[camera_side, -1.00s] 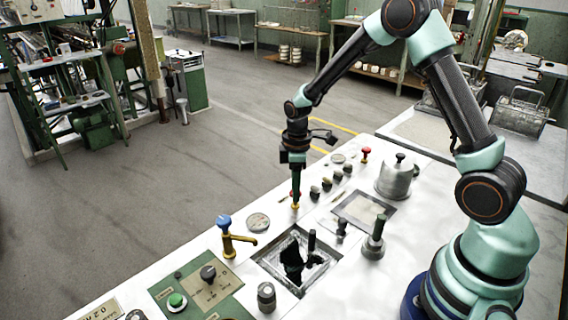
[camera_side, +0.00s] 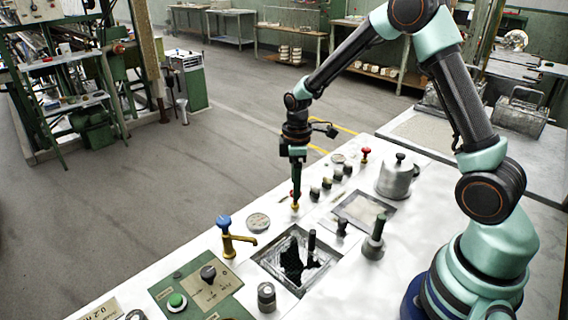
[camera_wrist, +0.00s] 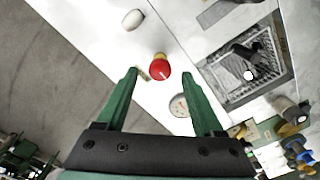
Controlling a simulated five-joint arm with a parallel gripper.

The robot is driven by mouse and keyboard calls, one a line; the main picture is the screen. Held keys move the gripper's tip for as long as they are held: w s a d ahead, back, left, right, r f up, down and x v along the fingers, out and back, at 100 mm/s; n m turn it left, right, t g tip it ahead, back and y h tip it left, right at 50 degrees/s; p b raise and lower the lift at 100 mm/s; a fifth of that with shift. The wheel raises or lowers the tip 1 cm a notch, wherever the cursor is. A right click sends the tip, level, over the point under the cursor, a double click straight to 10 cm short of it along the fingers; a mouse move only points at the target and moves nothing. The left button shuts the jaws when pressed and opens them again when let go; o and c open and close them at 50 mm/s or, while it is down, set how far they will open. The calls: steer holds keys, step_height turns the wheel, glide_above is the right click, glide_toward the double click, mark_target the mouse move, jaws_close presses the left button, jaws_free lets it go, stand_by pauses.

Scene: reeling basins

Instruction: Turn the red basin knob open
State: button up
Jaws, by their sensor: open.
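The red knob (camera_side: 292,193) with a yellow base stands on the white bench top by the left edge, partly hidden by my fingers in the side view. In the wrist view the red knob (camera_wrist: 160,69) lies centred between my fingertips, with its yellow part just behind it. My gripper (camera_side: 298,182) points straight down over the knob. In the wrist view my gripper (camera_wrist: 160,73) is open, with a green finger on each side of the knob and visible gaps. Whether the tips reach down beside the knob is hard to tell.
A basin with dark contents (camera_side: 262,262) is sunk in the bench nearby. A blue-topped yellow tap (camera_side: 224,235) stands left of it. Several dark knobs (camera_side: 327,184), another red knob (camera_side: 365,154) and a lidded metal pot (camera_side: 396,178) stand farther back.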

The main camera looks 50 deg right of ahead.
step_height(320, 180, up, 10)
steer(key=shift+r, duration=0.15)
stand_by(0.4)
steer(key=s+a+r+m+t, duration=0.2)
steer(key=s+r+m, duration=0.2)
steer(key=s, duration=0.3)
steer(key=s+a+r+m+t, duration=0.2)
steer(key=s+r+m+t, duration=0.1)
steer(key=s+r+m, duration=0.2)
steer(key=shift+s+a+t, duration=0.25)
steer(key=shift+s+t, duration=0.05)
steer(key=shift+s, duration=0.7)
